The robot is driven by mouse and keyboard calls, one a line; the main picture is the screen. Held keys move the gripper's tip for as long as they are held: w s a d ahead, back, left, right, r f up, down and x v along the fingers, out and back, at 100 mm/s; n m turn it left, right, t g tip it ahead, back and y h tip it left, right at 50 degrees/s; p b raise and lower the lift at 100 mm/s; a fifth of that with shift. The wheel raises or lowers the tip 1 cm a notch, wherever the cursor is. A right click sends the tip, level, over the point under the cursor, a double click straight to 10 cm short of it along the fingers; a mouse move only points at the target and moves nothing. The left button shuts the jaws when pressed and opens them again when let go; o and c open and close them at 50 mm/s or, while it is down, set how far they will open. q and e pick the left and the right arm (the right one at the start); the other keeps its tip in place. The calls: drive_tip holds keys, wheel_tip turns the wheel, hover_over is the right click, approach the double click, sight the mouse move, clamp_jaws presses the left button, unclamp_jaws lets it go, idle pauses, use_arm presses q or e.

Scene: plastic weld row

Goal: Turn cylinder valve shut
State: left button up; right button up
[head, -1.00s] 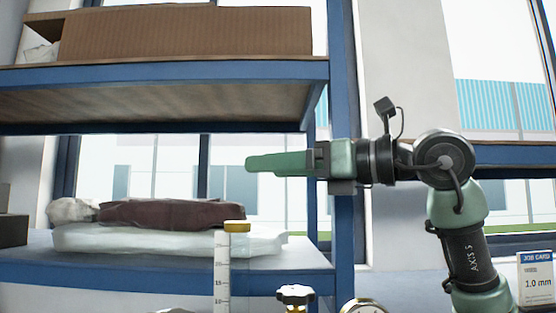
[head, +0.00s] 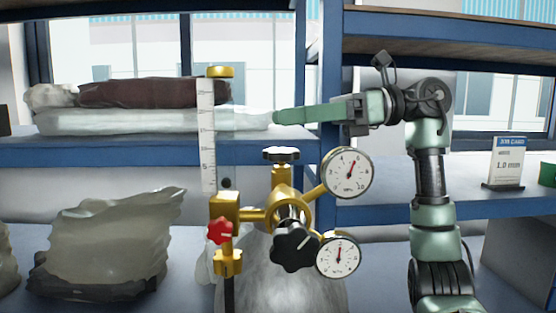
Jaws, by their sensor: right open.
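A grey gas cylinder (head: 290,287) stands at the bottom centre, with its lower part out of frame. On it sits a brass valve with a black handwheel (head: 281,154) on top. The brass regulator (head: 258,215) carries two round gauges (head: 348,173), a larger black knob (head: 294,246), a red knob (head: 220,231) and an upright scaled flow tube (head: 207,135) with a brass cap. My right gripper (head: 277,117) comes in from the right, pointing left, its green fingers open and seen side-on. The fingertips show just above the handwheel, apart from it. My left gripper is out of view.
Blue shelving (head: 150,152) with wrapped bundles (head: 150,93) stands behind. A translucent crumpled bag (head: 115,240) sits at the left. A job card (head: 505,163) stands on the right shelf. The flow tube rises left of my fingertips.

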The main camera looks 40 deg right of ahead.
sight(285, 149)
drive_tip(key=s+d+f+n+g+y, duration=0.2)
drive_tip(key=s+d+f+n+g, duration=0.1)
drive_tip(key=d+f, duration=0.15)
drive_tip(key=shift+g+y, duration=0.3)
drive_tip(key=x, duration=0.2)
drive_tip(key=p+x, duration=0.1)
drive_tip(key=x, duration=0.4)
drive_tip(key=shift+a+f, duration=0.15)
drive_tip(key=shift+f, duration=0.2)
drive_tip(key=shift+a+f+p, duration=0.1)
drive_tip(key=shift+a+p, duration=0.2)
drive_tip(key=shift+a, duration=0.25)
drive_tip(key=shift+w, duration=0.1)
drive_tip(key=c, duration=1.4)
drive_tip(key=shift+o, duration=0.2)
